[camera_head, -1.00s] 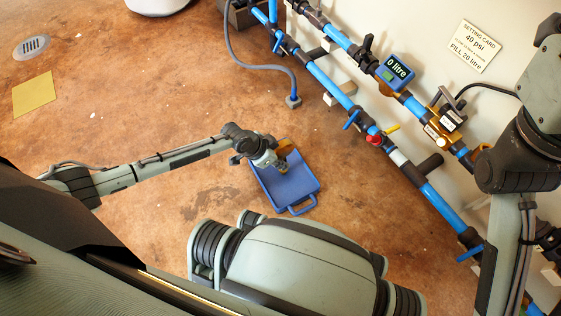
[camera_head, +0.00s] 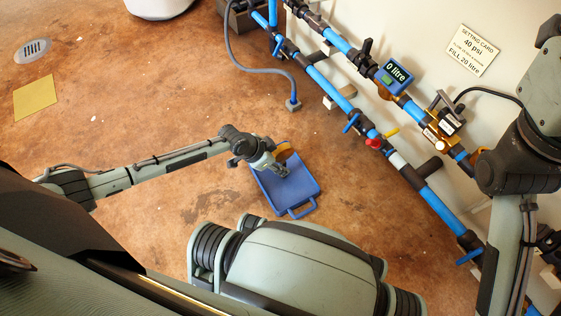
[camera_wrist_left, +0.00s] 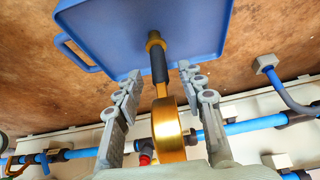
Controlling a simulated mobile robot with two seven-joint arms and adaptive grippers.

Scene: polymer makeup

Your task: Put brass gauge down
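The brass gauge (camera_wrist_left: 168,125) has a round golden body and a dark stem with a brass end. In the left wrist view it is between the two fingers of my left gripper (camera_wrist_left: 160,73), with a visible gap on each side. The stem's end is over the blue tray (camera_wrist_left: 205,30); I cannot tell whether it rests on it. In the head view my left gripper (camera_head: 283,172) is over the blue tray (camera_head: 303,197), and part of the gauge (camera_head: 285,150) shows behind it. My right gripper is out of view.
Blue pipes (camera_head: 325,80) with valves and a "0 litre" meter (camera_head: 396,73) run along the wall. A setting card (camera_head: 473,50) is above them. A grey hose (camera_head: 262,65) ends on the floor behind the tray.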

